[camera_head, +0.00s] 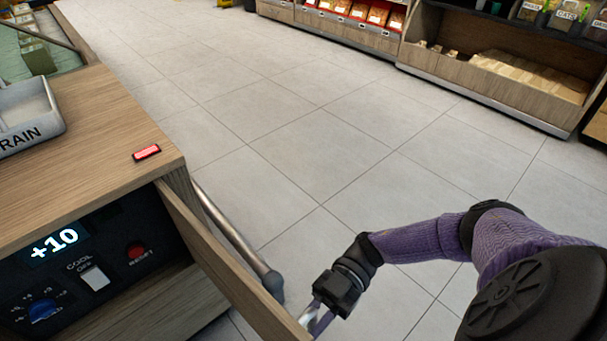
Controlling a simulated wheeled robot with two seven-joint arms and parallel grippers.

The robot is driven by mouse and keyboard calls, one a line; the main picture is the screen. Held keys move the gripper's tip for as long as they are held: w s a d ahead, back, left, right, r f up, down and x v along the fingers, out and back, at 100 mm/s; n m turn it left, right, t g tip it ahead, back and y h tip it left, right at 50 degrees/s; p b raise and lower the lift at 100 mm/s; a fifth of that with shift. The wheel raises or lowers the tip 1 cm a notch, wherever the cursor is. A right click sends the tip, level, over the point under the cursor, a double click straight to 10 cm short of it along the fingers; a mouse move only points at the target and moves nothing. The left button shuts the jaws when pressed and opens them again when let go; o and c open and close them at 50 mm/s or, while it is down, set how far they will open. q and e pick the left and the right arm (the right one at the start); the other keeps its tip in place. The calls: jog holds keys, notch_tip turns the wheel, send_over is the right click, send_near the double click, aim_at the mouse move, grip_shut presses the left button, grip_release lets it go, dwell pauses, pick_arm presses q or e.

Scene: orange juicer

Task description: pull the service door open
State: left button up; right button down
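The service door (235,270) is a wooden panel standing partly open, swung out from the counter front. Behind it the control panel (85,265) shows, with a lit "+10" display, a blue knob, a white switch and a red reset button. My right gripper (318,312) is at the door's near free edge, at the bottom of the view. Its fingers are partly cut off and hidden there, so I cannot tell whether they touch or grip the door. My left gripper is not in view.
A grey metal bar (235,238) runs along the door's far side. The wooden counter top (85,165) holds a small red item (146,153) and a grey drain tray (30,118). Open tiled floor (330,140) lies beyond, with store shelves (490,75) at the back.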

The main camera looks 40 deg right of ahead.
jog(key=shift+f, duration=0.1)
jog(key=c, duration=0.7)
grip_release()
jog(key=shift+o, duration=0.3)
jog(key=w+d+b, duration=0.1)
jog(key=d+b, duration=0.1)
jog(key=d, duration=0.8)
